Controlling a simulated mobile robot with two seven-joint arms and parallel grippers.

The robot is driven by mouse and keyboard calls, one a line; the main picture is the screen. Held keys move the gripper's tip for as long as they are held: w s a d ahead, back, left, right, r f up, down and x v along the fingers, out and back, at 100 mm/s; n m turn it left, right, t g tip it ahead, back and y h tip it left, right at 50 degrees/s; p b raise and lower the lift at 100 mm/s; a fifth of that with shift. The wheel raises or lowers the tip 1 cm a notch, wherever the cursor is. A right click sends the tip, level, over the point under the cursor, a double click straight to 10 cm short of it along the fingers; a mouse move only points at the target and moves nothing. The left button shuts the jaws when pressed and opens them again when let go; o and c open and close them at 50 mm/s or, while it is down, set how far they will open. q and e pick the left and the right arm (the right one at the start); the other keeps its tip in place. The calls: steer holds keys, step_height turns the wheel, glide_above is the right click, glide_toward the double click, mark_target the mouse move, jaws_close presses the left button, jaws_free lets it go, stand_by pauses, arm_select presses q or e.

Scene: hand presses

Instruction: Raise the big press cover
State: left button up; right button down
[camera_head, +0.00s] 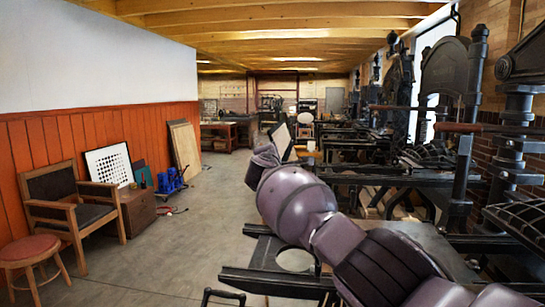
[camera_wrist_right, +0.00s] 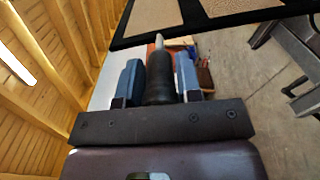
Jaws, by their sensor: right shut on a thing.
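My right gripper (camera_wrist_right: 160,72) is shut on a dark, round handle (camera_wrist_right: 162,86) with a pale tip; one blue-grey finger lies on each side of it. A dark frame (camera_wrist_right: 200,26) with tan panels crosses the top of the right wrist view; it looks like the big press cover. In the head view, a pale, dark-edged panel (camera_head: 281,138) stands tilted just beyond my right wrist, probably this cover. My right arm hides the fingers and handle there. Dark press rails (camera_head: 277,283) lie below the arm. My left gripper is not in view.
Several black presses (camera_head: 350,140) line the right side. A wooden armchair (camera_head: 75,205), a red stool (camera_head: 31,250) and a wooden box (camera_head: 138,212) stand along the orange wall at left. Blue equipment (camera_head: 170,181) is on the floor. The aisle floor (camera_head: 200,215) is mostly clear.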

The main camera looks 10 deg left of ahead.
steer(key=shift+r, duration=0.1)
stand_by(0.3)
steer(key=c, duration=0.9)
jaws_free()
steer(key=shift+s, duration=0.15)
steer(key=shift+s+a, duration=0.15)
steer(key=shift+s, duration=0.4)
steer(key=shift+s+b, duration=0.3)
steer(key=shift+s, duration=4.4)
